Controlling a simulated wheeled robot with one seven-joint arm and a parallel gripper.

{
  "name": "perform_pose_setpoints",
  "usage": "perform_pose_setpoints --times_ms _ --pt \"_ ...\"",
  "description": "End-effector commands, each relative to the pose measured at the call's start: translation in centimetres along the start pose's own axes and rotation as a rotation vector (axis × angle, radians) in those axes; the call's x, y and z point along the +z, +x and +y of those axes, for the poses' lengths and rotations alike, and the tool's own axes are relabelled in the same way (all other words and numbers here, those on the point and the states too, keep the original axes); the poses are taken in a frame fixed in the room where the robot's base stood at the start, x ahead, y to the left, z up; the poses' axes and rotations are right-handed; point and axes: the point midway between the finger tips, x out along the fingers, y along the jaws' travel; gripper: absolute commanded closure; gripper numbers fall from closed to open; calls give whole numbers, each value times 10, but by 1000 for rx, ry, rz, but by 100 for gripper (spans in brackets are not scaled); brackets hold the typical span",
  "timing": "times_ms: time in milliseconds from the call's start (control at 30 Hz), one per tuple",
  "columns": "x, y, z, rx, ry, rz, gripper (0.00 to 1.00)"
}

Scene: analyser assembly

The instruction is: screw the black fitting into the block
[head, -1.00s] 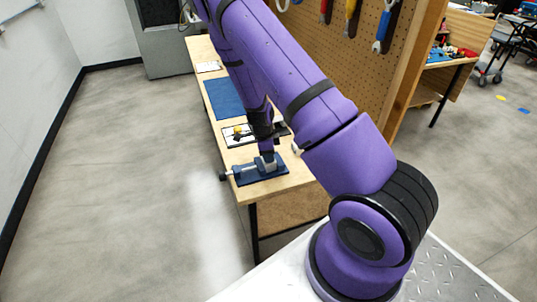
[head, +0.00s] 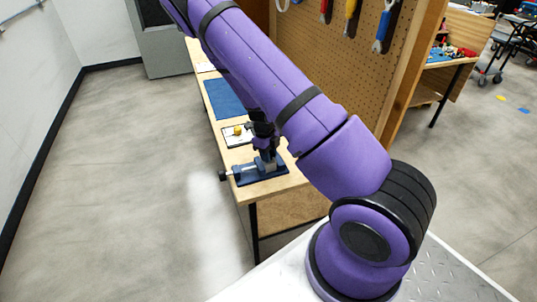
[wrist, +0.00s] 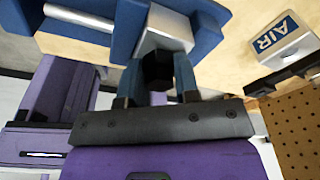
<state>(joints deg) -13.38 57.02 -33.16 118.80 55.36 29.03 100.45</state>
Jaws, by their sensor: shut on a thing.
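The black fitting (wrist: 157,70) sits between the fingers of my gripper (wrist: 157,84) in the wrist view. My gripper is shut on it. The fitting's far end is at the silver-grey block (wrist: 165,32); I cannot tell how far it is threaded in. The block is held in a blue vise (wrist: 208,36) with a bright rod (wrist: 75,16). In the head view the vise (head: 250,178) is on the near end of the bench, with my gripper (head: 268,154) just above it; the fitting is too small to make out there.
A grey block with a blue AIR label (wrist: 288,45) is right of the vise in the wrist view. On the wooden bench (head: 286,184) are a white tray with a yellow part (head: 237,131) and a blue mat (head: 223,99). A pegboard (head: 345,75) with tools stands along the right side.

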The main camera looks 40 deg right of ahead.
Motion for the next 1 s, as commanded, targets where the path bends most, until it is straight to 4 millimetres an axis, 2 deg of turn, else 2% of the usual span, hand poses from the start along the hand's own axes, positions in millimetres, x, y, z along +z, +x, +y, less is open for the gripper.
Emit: perform_pose_setpoints --times_ms 233,267,367,400,600,700,733,1000 --pt "-1 0 0 4 24 1 94" --pt "-1 0 0 4 24 1 68" --pt "0 0 0 4 23 1 45" --pt "0 0 0 4 23 1 41" --pt "0 0 0 4 22 1 38" --pt "0 0 0 4 22 0 15" --pt "0 0 0 4 22 0 11" --pt "0 0 0 3 22 0 11"
